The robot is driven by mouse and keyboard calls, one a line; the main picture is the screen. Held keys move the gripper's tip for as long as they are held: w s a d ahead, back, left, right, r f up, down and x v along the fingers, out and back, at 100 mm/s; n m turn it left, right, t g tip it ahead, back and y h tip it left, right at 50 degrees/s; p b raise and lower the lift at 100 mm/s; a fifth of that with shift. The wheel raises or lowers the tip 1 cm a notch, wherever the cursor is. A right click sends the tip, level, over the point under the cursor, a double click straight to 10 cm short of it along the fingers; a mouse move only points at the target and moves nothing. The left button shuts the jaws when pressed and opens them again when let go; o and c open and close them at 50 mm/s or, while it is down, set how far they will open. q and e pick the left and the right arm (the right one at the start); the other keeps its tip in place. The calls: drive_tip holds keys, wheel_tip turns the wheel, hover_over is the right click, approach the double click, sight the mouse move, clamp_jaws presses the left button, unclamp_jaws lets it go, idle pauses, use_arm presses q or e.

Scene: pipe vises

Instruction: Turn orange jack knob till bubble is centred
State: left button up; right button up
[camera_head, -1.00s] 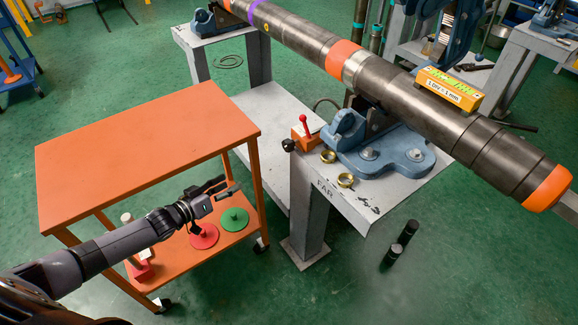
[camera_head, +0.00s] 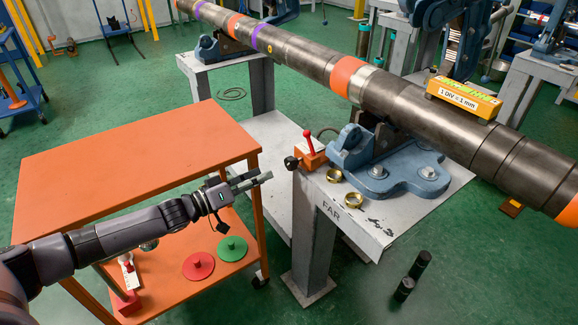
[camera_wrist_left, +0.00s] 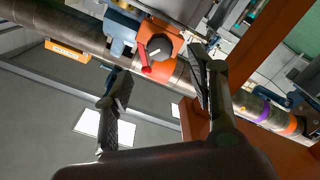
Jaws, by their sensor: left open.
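The orange jack (camera_head: 312,153) sits at the near left corner of the grey stand marked FAR. It has a red lever and a black knob (camera_head: 291,163) facing left. In the left wrist view the knob (camera_wrist_left: 159,47) shows beyond and between the fingers. My left gripper (camera_head: 258,178) is open and empty, left of the knob and apart from it. It also shows in the left wrist view (camera_wrist_left: 160,82). The yellow level (camera_head: 464,98), marked 1 DIV = 1 mm, lies on top of the long pipe (camera_head: 411,98). Its bubble is too small to read. My right gripper is out of view.
The orange cart (camera_head: 135,165) stands left of the stand; its lower shelf holds a red disc (camera_head: 198,266) and a green disc (camera_head: 232,248). A blue vise (camera_head: 385,165) supports the pipe.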

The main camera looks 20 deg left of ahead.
sight(288, 165)
use_arm(q)
drive_tip(key=b+x, duration=0.1)
drive_tip(key=x, duration=0.7)
drive_tip(key=shift+w+d, duration=0.55)
drive_tip(key=shift+w, duration=0.1)
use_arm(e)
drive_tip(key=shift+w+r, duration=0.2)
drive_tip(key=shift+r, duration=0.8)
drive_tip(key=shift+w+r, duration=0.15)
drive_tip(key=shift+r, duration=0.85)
use_arm(q)
drive_tip(key=c, duration=1.1)
drive_tip(key=shift+c, duration=0.2)
